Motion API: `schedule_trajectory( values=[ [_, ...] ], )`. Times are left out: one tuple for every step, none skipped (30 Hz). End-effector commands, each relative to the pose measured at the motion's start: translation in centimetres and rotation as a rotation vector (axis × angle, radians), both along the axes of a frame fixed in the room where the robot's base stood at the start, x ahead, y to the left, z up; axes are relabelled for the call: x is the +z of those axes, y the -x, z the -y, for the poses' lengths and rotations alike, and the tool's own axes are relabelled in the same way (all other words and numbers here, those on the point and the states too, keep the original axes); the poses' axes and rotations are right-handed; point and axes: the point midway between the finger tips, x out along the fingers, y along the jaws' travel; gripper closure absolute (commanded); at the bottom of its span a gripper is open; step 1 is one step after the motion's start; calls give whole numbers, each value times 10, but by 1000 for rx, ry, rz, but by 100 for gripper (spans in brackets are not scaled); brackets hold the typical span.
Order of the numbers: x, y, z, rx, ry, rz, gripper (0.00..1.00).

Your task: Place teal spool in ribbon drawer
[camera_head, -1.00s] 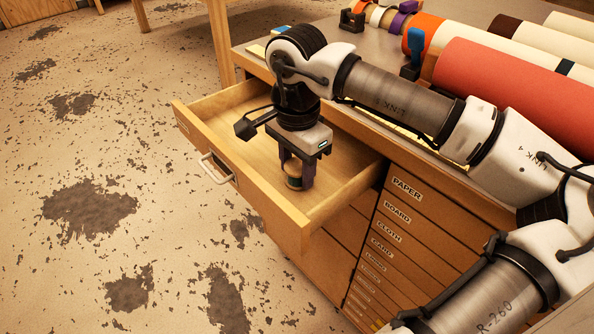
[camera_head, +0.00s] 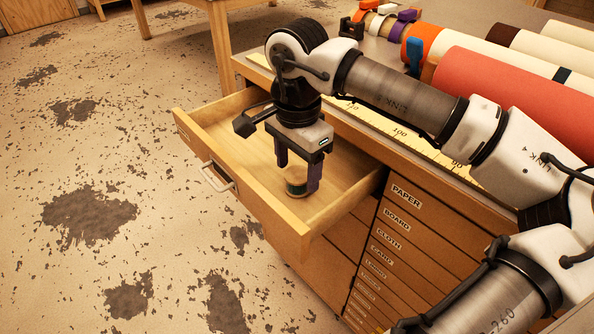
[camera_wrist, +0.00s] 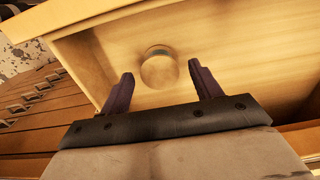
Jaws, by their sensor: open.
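The spool (camera_head: 296,184) has a pale top and a teal band around its side. It sits upright inside the open wooden drawer (camera_head: 282,216), near its front right corner. My gripper (camera_head: 298,174) is open above the drawer floor, its two purple fingers apart and the spool below and between them. In the wrist view the spool (camera_wrist: 158,68) shows as a round, slightly blurred disc just beyond the open fingertips (camera_wrist: 160,76), with gaps on both sides. The spool's underside is hidden.
The cabinet has labelled shut drawers (camera_head: 392,245) to the right of the open one. On the worktop are a yellow ruler (camera_head: 400,131), a large red roll (camera_head: 510,95), several pale rolls and small spools (camera_head: 385,22). My arm reaches over the worktop.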

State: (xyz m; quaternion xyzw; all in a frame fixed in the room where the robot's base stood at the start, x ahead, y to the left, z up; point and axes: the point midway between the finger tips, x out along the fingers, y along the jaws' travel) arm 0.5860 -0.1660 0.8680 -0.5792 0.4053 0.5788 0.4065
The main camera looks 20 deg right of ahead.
Motion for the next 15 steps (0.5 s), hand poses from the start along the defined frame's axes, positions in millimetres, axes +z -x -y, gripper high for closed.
schedule_trajectory(
  values=[
    [12,0,0,0,3,1,36],
    [19,0,0,0,2,3,36],
    [28,0,0,0,2,2,36],
    [35,0,0,0,2,2,36],
    [42,-1,0,0,1,3,36],
    [50,0,0,0,2,2,36],
    [57,-1,0,0,2,2,36],
    [63,-1,0,0,2,2,36],
    [70,0,0,1,1,0,36],
    [76,0,-1,1,1,1,36],
    [80,0,0,0,1,1,36],
    [86,0,0,0,2,1,36],
    [89,0,0,0,1,0,36],
    [92,0,0,0,0,0,36],
    [96,0,0,0,0,0,36]
  ],
)
